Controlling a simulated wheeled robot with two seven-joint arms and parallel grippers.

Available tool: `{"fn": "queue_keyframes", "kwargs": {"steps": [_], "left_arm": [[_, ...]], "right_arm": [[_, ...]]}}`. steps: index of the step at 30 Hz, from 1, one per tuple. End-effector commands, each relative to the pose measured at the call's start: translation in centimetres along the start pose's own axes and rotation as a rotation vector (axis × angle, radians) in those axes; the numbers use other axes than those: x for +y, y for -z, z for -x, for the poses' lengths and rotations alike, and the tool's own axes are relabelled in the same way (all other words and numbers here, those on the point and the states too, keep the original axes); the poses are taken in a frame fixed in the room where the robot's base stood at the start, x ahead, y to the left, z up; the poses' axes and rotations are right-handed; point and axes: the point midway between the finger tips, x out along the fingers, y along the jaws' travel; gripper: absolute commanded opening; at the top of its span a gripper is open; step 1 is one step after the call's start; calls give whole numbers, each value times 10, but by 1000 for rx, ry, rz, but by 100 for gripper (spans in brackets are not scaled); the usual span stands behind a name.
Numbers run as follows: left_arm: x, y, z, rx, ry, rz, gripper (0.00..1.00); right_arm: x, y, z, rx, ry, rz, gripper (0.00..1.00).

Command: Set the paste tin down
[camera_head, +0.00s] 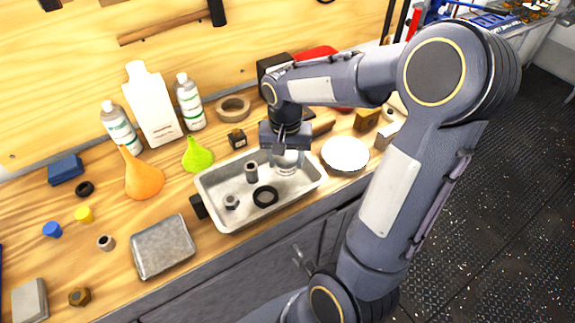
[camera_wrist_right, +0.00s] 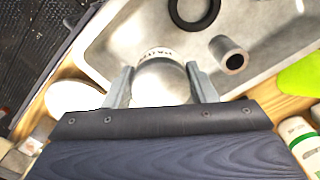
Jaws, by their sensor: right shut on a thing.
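The paste tin (camera_wrist_right: 160,82) is a pale, rounded tin with dark lettering on a band, seen between the two fingers in the right wrist view. It also shows in the head view (camera_head: 287,162), partly covered by the gripper. My right gripper (camera_head: 287,155) is shut on the tin, over the right part of a grey metal tray (camera_head: 220,220); its fingers also show in the right wrist view (camera_wrist_right: 161,88). I cannot tell whether the tin touches the tray floor. My left gripper is not in view.
In the tray lie a black ring (camera_head: 265,196), a metal sleeve (camera_head: 251,172) and a nut (camera_head: 231,201). A white round dish (camera_head: 345,153) stands right of it. Funnels (camera_head: 143,178) and bottles (camera_head: 152,105) stand behind left. A metal box (camera_head: 163,247) lies in front left.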

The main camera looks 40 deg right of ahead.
Motion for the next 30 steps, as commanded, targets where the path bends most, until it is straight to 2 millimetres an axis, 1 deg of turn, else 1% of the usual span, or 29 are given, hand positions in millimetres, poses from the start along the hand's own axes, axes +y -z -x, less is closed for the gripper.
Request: {"fn": "queue_keyframes", "kwargs": {"steps": [5, 7, 9, 12, 15, 21, 25, 26, 30], "left_arm": [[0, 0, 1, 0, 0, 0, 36], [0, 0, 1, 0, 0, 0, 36], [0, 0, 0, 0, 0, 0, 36], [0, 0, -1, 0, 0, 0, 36], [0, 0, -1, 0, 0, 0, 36], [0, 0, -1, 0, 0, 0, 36], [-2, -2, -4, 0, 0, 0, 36], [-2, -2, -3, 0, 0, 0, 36], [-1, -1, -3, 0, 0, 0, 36]], "right_arm": [[3, 9, -11, 0, 0, -2, 25], [6, 14, -20, -2, -2, -2, 25], [5, 12, -32, -3, -3, 1, 25], [5, 13, -43, 0, -1, 0, 25], [5, 13, -46, 0, 0, 0, 25], [5, 13, -46, 1, 1, 0, 25], [4, 12, -51, 1, 1, 0, 25], [5, 12, -50, 1, 1, 0, 54], [5, 12, -49, 0, 1, 0, 72]]}}
